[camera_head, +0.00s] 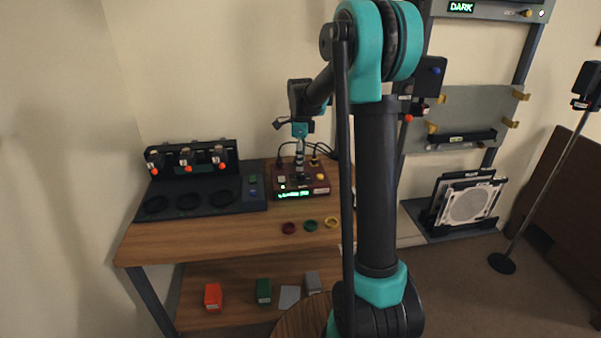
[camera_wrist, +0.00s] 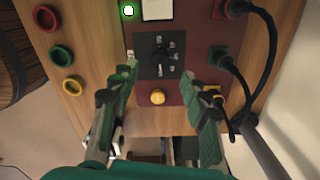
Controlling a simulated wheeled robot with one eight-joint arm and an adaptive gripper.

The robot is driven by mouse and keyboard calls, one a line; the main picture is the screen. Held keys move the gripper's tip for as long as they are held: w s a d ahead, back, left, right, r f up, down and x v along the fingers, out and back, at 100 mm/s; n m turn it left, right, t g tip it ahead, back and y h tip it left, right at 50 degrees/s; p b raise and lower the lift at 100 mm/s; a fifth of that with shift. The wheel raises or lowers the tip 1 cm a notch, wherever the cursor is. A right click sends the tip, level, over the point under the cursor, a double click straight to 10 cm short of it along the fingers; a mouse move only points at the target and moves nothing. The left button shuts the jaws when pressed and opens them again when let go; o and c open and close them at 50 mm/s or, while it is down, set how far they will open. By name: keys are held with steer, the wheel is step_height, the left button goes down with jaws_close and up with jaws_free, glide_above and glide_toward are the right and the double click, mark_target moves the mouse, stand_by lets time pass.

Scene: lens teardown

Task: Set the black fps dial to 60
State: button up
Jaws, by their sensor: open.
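The black fps dial (camera_wrist: 161,58) sits on a square black plate with small pale labels around it, too small to read. The plate is on top of a dark red control box (camera_head: 318,187), which also shows in the wrist view (camera_wrist: 187,18). My gripper (camera_wrist: 162,72) is open over the box. Its two green-padded fingers stand to the left and right of the dial, apart from it. In the head view, my gripper (camera_head: 300,158) points down over the box and hides the dial. The box's green display (camera_head: 293,194) is lit but unreadable.
A yellow button (camera_wrist: 157,97) and a lit green button (camera_wrist: 128,10) are near the dial. Black cables (camera_wrist: 262,45) plug in at the box's right in the wrist view. Red, green and yellow rings (camera_head: 310,225) lie on the table before the box. A dark rack (camera_head: 215,200) stands left.

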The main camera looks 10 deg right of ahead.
mark_target(300, 174)
steer(key=shift+f, duration=2.65)
steer(key=shift+c, duration=0.4)
jaws_close()
